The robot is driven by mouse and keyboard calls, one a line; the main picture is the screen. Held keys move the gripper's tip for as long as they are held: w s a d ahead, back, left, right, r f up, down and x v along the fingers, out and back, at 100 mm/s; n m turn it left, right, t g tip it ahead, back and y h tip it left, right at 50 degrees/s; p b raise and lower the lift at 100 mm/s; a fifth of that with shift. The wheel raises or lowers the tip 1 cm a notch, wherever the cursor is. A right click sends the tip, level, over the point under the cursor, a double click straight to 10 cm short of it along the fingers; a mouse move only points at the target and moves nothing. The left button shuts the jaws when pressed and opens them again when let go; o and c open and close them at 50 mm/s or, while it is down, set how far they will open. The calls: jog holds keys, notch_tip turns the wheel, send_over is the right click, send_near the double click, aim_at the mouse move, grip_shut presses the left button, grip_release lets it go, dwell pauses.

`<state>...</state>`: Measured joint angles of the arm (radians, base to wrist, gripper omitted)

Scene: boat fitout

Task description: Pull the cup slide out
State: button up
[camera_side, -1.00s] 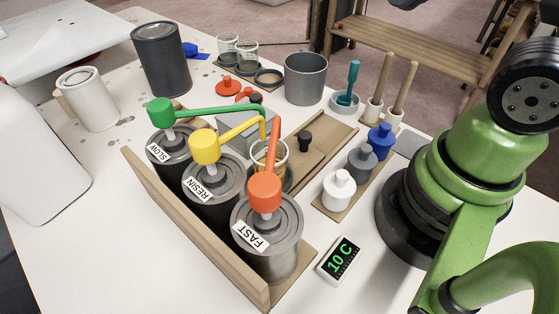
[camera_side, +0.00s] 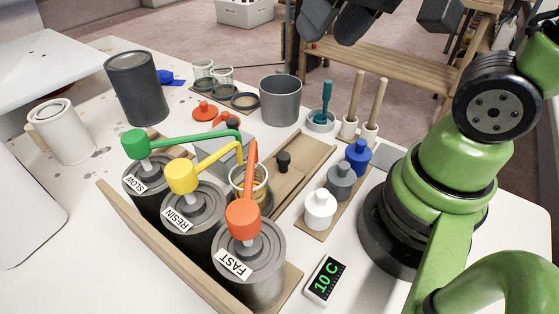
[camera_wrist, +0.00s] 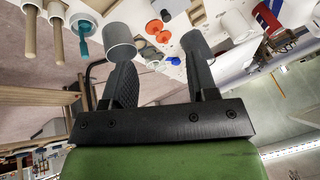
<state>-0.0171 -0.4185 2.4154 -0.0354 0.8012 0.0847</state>
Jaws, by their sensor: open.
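The cup slide (camera_side: 300,165) is a light wooden tray with a low rim and an upright black knob (camera_side: 283,160). It lies on the white table, running back right from the pumps. A clear cup (camera_side: 249,187) stands at its near end, below the spouts and partly hidden by the orange pump (camera_side: 243,219). My gripper (camera_side: 340,18) is high at the top edge of the side view, far above and behind the slide, partly cut off. In the wrist view my gripper (camera_wrist: 160,55) has its fingers wide apart with nothing gripped. The slide is not recognisable there.
Green (camera_side: 134,144) and yellow (camera_side: 181,176) pumps stand beside the orange one, spouts reaching over the cup. White, grey and blue bottles (camera_side: 340,181) line the slide's right side. A grey pot (camera_side: 280,100) and a teal-handled tool (camera_side: 326,100) stand behind it. A display (camera_side: 326,278) reads 10 C.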

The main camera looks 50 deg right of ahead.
jog(key=w+f+g, duration=0.3)
jog(key=w+f, duration=0.2)
jog(key=f, duration=0.2)
jog(key=g+h, duration=0.1)
jog(key=g, duration=0.1)
send_near(283, 155)
notch_tip(283, 155, down, 10)
jog(key=shift+w+a+f, duration=0.1)
jog(key=shift+a+f, duration=0.05)
jog(key=shift+f, duration=0.1)
grip_shut()
